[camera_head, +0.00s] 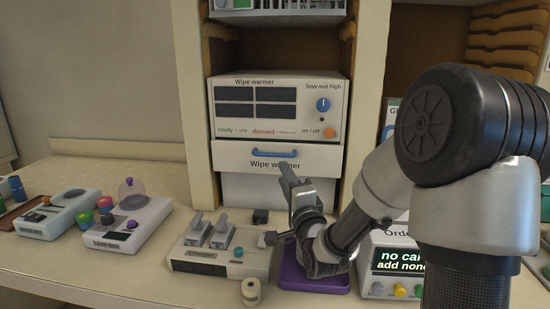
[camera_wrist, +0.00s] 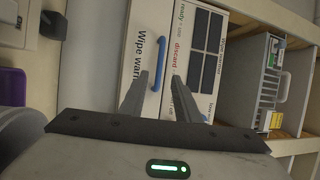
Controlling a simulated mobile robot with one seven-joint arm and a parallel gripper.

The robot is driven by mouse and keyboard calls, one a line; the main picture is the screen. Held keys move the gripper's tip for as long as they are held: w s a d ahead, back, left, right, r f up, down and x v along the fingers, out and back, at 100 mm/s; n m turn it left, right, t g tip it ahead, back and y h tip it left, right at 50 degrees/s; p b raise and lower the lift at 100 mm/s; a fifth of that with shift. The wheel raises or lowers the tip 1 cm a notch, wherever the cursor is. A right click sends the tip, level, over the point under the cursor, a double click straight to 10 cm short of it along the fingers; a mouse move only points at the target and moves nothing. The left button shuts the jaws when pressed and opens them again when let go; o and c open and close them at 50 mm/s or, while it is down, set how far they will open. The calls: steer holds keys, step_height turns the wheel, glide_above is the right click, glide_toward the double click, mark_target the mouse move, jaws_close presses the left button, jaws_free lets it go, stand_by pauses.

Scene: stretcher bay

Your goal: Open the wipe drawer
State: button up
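The wipe drawer (camera_head: 230,157) is the white front lettered "Wipe warmer" under the warmer's panel; it also shows in the wrist view (camera_wrist: 142,45). Its blue bar handle (camera_head: 275,153) runs along the upper part of the front and appears as an upright bar in the wrist view (camera_wrist: 161,62). My gripper (camera_head: 286,170) is just in front of and below the handle in the head view. In the wrist view my gripper (camera_wrist: 160,80) is open and empty, its fingertips on either side of the handle's line. I cannot tell whether they touch it.
The warmer panel (camera_head: 280,108) with a blue knob is above the drawer. On the counter below stand a charger (camera_head: 220,253), a small cream spool (camera_head: 251,292), a purple pad (camera_head: 314,281) and an order display (camera_head: 400,262).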

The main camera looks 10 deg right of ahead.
mark_target(275, 156)
steer(key=x, duration=0.9)
steer(key=shift+w, duration=0.4)
steer(key=shift+c, duration=0.5)
jaws_close()
